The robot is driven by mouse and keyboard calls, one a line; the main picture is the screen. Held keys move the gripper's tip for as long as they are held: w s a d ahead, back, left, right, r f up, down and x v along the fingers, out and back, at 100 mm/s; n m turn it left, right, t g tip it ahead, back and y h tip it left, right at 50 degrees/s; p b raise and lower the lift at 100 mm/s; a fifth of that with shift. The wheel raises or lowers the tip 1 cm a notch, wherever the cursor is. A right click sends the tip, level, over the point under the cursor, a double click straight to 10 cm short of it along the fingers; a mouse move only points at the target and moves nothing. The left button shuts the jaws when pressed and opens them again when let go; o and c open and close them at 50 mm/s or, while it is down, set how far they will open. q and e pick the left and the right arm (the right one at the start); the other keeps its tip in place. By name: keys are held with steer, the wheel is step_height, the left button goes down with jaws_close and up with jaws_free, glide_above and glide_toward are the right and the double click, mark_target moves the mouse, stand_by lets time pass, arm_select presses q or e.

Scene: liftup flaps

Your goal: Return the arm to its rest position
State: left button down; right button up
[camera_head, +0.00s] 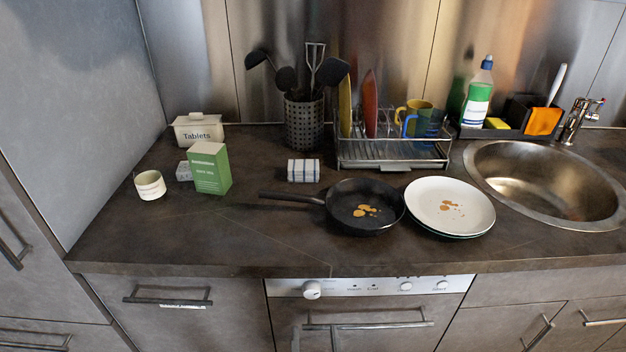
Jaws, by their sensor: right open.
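No arm and neither of my grippers can be made out in the head view. The dark countertop (290,245) runs across the view with no arm over it. A black frying pan (340,198) with brown food bits lies on the counter, its handle to the left. A white plate (470,190), stacked on another and with similar bits, is just right of the pan. The flap and drawer fronts below the counter look shut.
A green box (211,170), a tablets tin (198,130) and a small jar (150,185) stand at left. A utensil holder (305,122), dish rack (390,158) and sink (540,185) line the back and right. Handles (368,324) stick out below the counter.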

steer(key=s+d+f+n+g+p, duration=0.1)
steer(key=s+d+f+g+p, duration=0.2)
steer(key=f, duration=0.7)
steer(key=s+d+f+n+g, duration=0.1)
steer(key=s+d+f+g, duration=0.2)
steer(key=f, duration=0.7)
steer(key=s+d+f+n+g+p, duration=0.15)
steer(key=d+f+g, duration=0.3)
steer(key=f, duration=0.55)
arm_select(q)
steer(key=s+a+r+p, duration=0.1)
steer(key=s+r+p, duration=0.1)
steer(key=s+r, duration=0.3)
steer(key=shift+p, duration=0.4)
arm_select(e)
steer(key=s+d+f+g, duration=0.4)
steer(key=s+d+f, duration=0.2)
steer(key=s, duration=0.5)
steer(key=s+d+f+m+g+h, duration=0.1)
steer(key=s+d+f+g, duration=0.2)
steer(key=s+d+f, duration=0.3)
steer(key=s, duration=0.5)
steer(key=shift+s+g, duration=0.25)
steer(key=shift+g, duration=0.1)
steer(key=shift+a, duration=0.1)
steer(key=shift+c, duration=0.4)
